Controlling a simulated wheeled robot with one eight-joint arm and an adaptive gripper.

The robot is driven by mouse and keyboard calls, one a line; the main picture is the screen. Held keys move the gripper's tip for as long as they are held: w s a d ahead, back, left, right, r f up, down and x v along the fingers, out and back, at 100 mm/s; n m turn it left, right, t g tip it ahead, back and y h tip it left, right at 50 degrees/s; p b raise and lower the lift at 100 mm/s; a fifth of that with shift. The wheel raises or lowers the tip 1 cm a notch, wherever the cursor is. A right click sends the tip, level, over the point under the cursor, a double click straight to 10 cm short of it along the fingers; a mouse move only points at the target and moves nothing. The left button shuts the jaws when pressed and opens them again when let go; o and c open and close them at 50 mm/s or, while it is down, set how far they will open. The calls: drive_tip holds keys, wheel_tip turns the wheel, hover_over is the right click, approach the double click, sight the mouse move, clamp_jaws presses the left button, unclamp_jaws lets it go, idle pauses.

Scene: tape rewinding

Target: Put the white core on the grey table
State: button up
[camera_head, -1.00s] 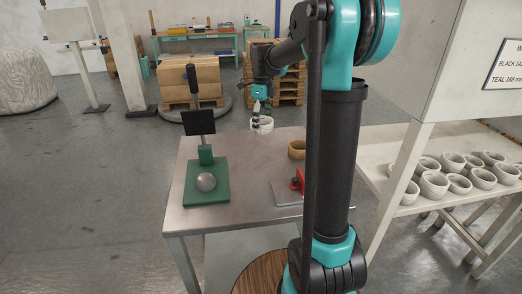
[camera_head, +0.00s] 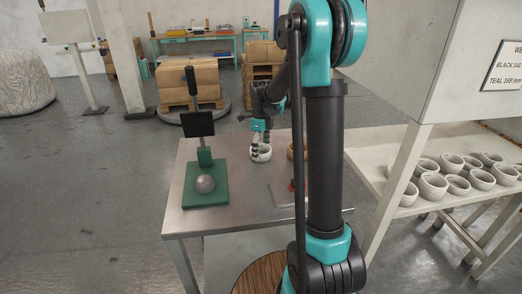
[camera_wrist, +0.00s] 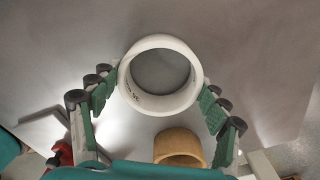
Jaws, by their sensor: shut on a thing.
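The white core (camera_head: 260,154) is a short white ring. In the head view it is over the far part of the grey table (camera_head: 240,200), at or very near its top; I cannot tell if it touches. My gripper (camera_head: 261,141) is above it, pointing down, with its fingers at the core. In the wrist view the core (camera_wrist: 160,75) lies between the green-padded fingers of my gripper (camera_wrist: 160,95), its open end facing the camera and grey surface showing through it. The gripper is shut on the core.
A tan ring (camera_head: 291,151) stands on the table to the right of the core, also seen in the wrist view (camera_wrist: 179,147). The table's middle is clear.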

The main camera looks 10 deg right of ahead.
drive_tip(key=shift+f, duration=0.1)
drive_tip(key=o, duration=1.1)
wheel_tip(320, 180, up, 12)
